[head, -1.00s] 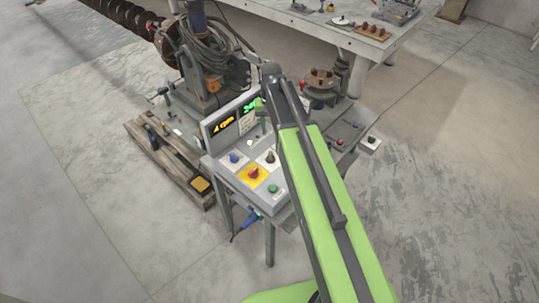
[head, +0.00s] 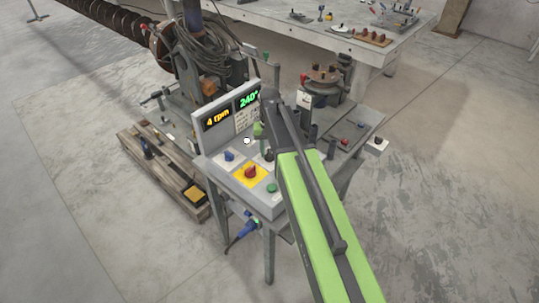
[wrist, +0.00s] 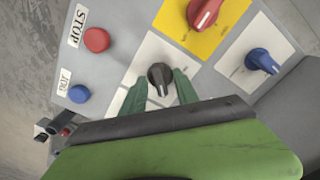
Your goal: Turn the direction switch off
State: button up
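The control panel (head: 222,172) has several knobs and buttons; no label reading "direction" is legible. In the wrist view, a black knob (wrist: 160,76) with a white mark toward the bottom sits on a white plate. My gripper (wrist: 160,88) has its green fingers on either side of this knob, apart, with gaps visible; I cannot tell whether they touch it. A blue knob (wrist: 262,61) sits on another white plate, and a red knob (wrist: 205,12) on a yellow plate. In the head view my gripper (head: 258,130) is over the panel, partly hidden by my arm.
A red STOP button (wrist: 97,39) and a blue button (wrist: 79,93) lie left of the black knob. Displays reading 4 rpm (head: 217,118) and 240° (head: 248,99) stand behind the panel. A wooden pallet (head: 165,175) lies left; a workbench (head: 340,38) stands behind.

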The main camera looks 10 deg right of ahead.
jog(key=shift+c, duration=0.3)
grip_shut()
jog(key=n, duration=0.4)
jog(key=shift+n, duration=2.3)
jog(key=shift+o, duration=0.3)
grip_release()
